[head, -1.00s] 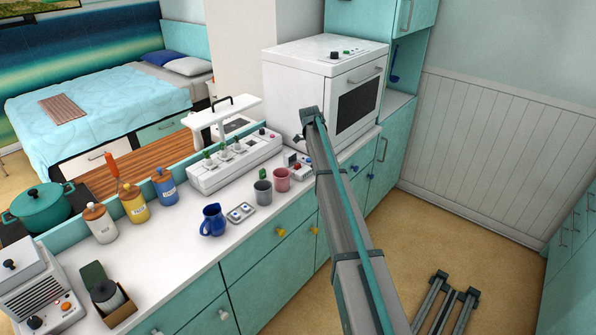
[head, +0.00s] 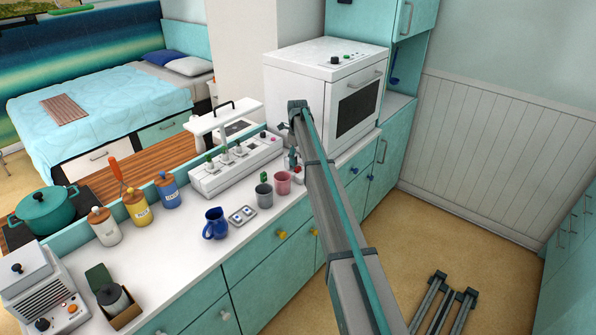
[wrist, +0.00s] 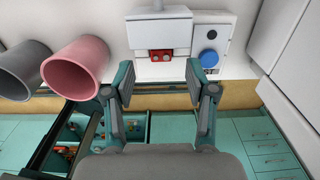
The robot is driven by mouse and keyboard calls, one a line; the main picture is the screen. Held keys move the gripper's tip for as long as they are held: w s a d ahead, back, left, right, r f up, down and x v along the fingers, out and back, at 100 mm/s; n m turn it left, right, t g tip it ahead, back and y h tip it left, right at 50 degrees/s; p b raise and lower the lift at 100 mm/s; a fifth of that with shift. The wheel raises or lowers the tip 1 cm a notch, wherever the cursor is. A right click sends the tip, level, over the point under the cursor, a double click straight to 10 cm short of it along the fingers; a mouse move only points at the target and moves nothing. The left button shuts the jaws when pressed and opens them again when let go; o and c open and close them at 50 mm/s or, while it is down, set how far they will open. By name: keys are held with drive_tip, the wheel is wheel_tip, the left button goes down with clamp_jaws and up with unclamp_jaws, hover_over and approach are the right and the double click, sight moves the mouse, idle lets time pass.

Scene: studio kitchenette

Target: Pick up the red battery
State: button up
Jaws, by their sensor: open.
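A small red block (wrist: 160,55), which looks like the red battery, sits in the front of a white unit (wrist: 158,32) on the counter in the wrist view. I cannot tell whether it is one piece or two side by side. In the head view my arm partly covers that spot. My gripper (wrist: 159,76) is open and empty. Its two fingers are apart, one to each side of the red block and a little nearer the camera, not visibly touching it. In the head view my gripper (head: 296,158) hangs over the counter by the oven.
A pink cup (wrist: 76,65) and a grey cup (wrist: 22,70) stand close to the left finger. A panel with a blue knob (wrist: 208,58) is right of the white unit. The white oven (head: 326,92) rises close behind my gripper. A blue jug (head: 215,224) stands further left.

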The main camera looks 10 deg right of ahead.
sight(298, 167)
drive_tip(key=shift+d+f+p, duration=0.1)
drive_tip(key=shift+f+p, duration=0.85)
drive_tip(key=shift+f, duration=1.15)
clamp_jaws()
